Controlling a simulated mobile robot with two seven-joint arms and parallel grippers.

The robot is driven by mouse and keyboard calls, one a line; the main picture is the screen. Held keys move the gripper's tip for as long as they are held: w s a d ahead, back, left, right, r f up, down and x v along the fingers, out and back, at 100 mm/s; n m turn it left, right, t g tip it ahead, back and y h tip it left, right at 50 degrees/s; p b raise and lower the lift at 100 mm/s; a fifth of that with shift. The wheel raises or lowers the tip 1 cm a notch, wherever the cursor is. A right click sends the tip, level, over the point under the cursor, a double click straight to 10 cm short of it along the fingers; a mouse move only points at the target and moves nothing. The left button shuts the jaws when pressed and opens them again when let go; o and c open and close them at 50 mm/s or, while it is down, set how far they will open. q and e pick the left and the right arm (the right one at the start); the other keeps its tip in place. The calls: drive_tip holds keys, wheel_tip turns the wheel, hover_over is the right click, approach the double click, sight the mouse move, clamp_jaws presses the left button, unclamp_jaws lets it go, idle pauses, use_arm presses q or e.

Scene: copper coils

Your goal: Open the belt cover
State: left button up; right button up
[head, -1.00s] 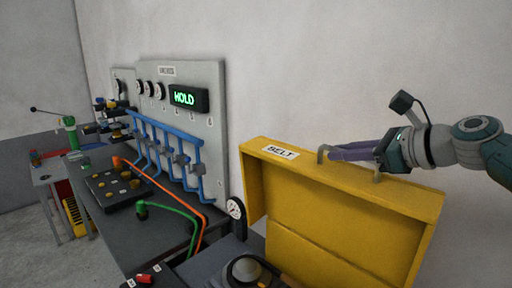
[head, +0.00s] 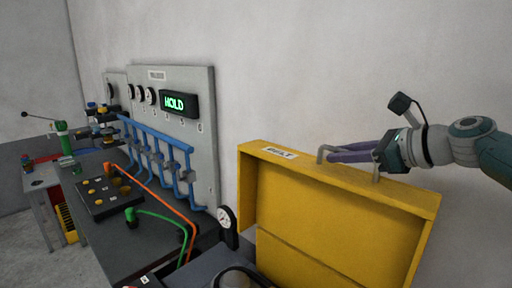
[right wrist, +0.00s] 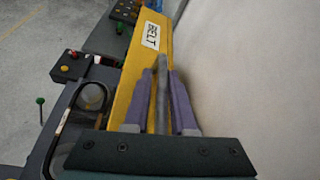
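The yellow belt cover (head: 335,225), with a white BELT label (head: 279,153) on its top edge, stands raised, its broad face towards me in the head view. A grey bar handle (head: 321,153) is on its top edge. My right gripper (head: 331,154) is at this handle, its purple fingers lying along the bar. The cover (right wrist: 133,90) and label (right wrist: 151,36) show there too. My left gripper is not in view.
A grey panel (head: 205,138) with a HOLD display (head: 179,103) and blue pipes (head: 157,132) stands left of the cover. A dial gauge (head: 227,219) is close to the cover's left edge. Green and orange hoses cross the dark bench (head: 130,240). A bare wall is behind.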

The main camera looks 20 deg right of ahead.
drive_tip(key=shift+o, duration=1.4)
drive_tip(key=shift+r, duration=0.1)
drive_tip(key=shift+s+d+r, duration=0.2)
drive_tip(key=shift+s, duration=0.35)
drive_tip(key=v, duration=0.8)
drive_tip(key=shift+s+r+b, duration=0.1)
drive_tip(key=shift+s+b, duration=0.2)
drive_tip(key=shift+s, duration=0.05)
